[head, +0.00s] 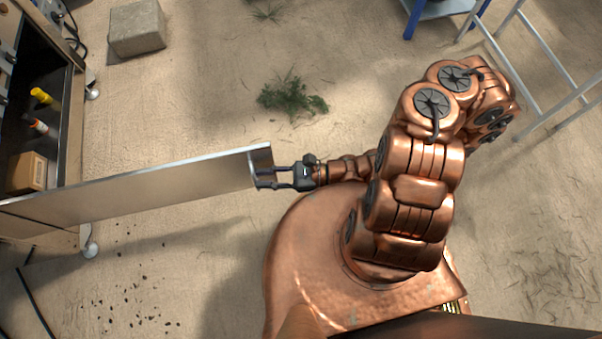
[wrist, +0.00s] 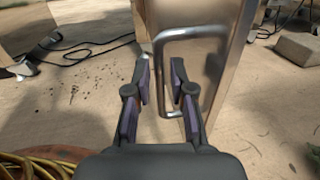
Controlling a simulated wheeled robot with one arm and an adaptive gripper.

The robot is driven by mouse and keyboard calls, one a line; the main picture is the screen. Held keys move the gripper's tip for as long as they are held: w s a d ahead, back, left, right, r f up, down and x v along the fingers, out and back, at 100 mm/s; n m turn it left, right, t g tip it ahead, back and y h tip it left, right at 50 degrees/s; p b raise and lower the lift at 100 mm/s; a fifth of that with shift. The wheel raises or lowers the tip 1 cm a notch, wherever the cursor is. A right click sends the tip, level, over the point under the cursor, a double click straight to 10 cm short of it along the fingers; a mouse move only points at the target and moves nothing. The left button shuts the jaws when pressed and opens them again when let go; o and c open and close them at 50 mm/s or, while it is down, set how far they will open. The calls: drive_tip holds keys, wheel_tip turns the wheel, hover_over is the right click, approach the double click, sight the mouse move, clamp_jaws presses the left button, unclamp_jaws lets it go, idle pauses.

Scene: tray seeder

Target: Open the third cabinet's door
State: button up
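The cabinet (head: 72,130) at the left of the head view has its door (head: 150,192) swung wide open, standing out to the right from the cabinet front. In the wrist view the metal door (wrist: 215,75) shows edge and face, with a U-shaped bar handle (wrist: 158,85). My gripper (head: 272,177) is at the door's free end. In the wrist view my gripper (wrist: 161,78) has its fingers apart, one on either side of the handle's near bar. Neither finger clearly presses on it.
Inside the cabinet are a cardboard box (head: 27,171), a yellow-capped bottle (head: 43,97) and a red-and-white bottle (head: 38,126). A stone block (head: 137,28) and a weed (head: 291,97) are on the sandy ground. A metal frame (head: 530,75) stands at the upper right.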

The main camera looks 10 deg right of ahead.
drive_tip(key=s+d, duration=0.1)
drive_tip(key=d, duration=0.8)
drive_tip(key=shift+s, duration=0.3)
idle(0.5)
drive_tip(key=s+d+r+n+g+h+p, duration=0.1)
drive_tip(key=r+n+h+p, duration=0.5)
drive_tip(key=r+p, duration=0.6)
drive_tip(key=s+d+r+n+g+h+p, duration=0.2)
drive_tip(key=d+r+n+h+p, duration=0.4)
drive_tip(key=r, duration=2.4)
drive_tip(key=s+d+r+n+g+h+p, duration=0.2)
drive_tip(key=r+n+p, duration=0.6)
drive_tip(key=r+p, duration=1)
wheel_tip(320, 180, up, 3)
drive_tip(key=s+d+h, duration=0.1)
drive_tip(key=s+h, duration=0.1)
drive_tip(key=h, duration=0.1)
drive_tip(key=shift+d+h, duration=0.35)
drive_tip(key=shift+h, duration=0.05)
drive_tip(key=shift+a, duration=0.1)
